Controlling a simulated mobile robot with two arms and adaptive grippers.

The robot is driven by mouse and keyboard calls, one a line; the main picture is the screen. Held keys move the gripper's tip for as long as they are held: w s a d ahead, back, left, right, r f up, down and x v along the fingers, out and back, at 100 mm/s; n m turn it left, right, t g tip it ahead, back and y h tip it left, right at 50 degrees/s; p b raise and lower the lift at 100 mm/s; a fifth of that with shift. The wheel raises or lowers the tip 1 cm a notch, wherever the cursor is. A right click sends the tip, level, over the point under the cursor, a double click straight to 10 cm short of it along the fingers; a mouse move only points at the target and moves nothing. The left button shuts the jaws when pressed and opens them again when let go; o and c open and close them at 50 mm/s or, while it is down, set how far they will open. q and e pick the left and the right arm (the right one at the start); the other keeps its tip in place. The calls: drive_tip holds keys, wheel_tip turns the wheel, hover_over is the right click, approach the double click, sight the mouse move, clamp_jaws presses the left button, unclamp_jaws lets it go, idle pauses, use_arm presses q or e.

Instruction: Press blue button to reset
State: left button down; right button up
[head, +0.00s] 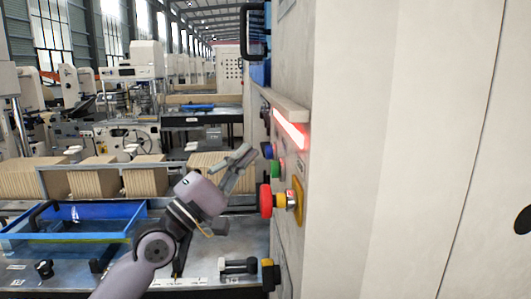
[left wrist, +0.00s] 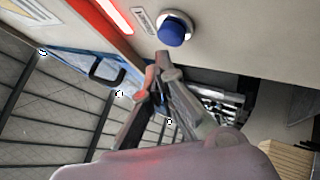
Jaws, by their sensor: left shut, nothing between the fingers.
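The blue button (head: 268,151) sits on the side panel of the pale machine cabinet, just below a glowing red light bar. In the left wrist view the blue button (left wrist: 173,31) is large, in a pale round collar beside a small label. My left gripper (head: 246,152) is shut and empty, with its tips pointing toward the panel just left of the blue button. My right gripper is out of view.
A red mushroom button (head: 266,201) on a yellow base sticks out below, near my left gripper. A small green button (head: 275,168) is between them. The red light bar (head: 290,129) juts out above. A blue tray (head: 75,222) and stacked brown sheets (head: 95,178) stand left.

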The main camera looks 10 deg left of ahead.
use_arm(q)
drive_tip(key=shift+d, duration=0.2)
idle(0.5)
drive_tip(key=shift+w+d+p, duration=0.15)
drive_tip(key=shift+d+p, duration=0.1)
drive_tip(key=shift+p, duration=0.05)
drive_tip(key=shift+w+d+p, duration=0.15)
drive_tip(key=shift+d+p, duration=0.3)
drive_tip(key=shift+d, duration=0.1)
idle(0.8)
idle(0.3)
drive_tip(key=shift+s+a+b, duration=0.3)
drive_tip(key=shift+a+b, duration=0.4)
drive_tip(key=shift+a, duration=0.15)
